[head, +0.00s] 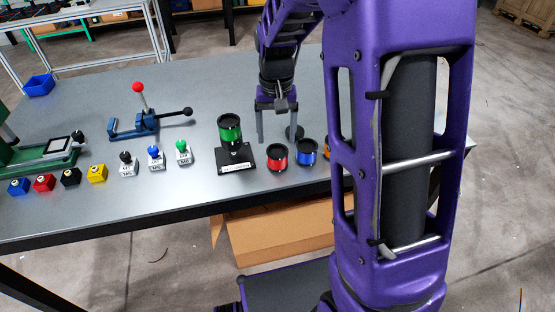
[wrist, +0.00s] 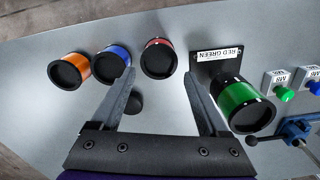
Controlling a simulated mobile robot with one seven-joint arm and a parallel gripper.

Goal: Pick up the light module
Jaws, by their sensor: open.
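Several short round light modules with black ends stand on the grey table: a red one (head: 278,157), a blue one (head: 306,152) and an orange one (wrist: 70,70), which is mostly hidden behind my arm in the head view. A green module (head: 230,130) sits upright on a black base (head: 238,160) labelled "RED GREEN" in the wrist view. My gripper (head: 275,138) is open and empty, pointing down behind the red module and right of the green one. In the wrist view the red module (wrist: 158,57) lies just beyond and between the fingertips.
A small black round part (wrist: 133,103) stands on the table near the left finger. Labelled push-button blocks (head: 155,156), coloured cubes (head: 97,173), a blue lever tool (head: 140,125) and a blue bin (head: 39,85) are to the left. The table's front edge is close to the modules.

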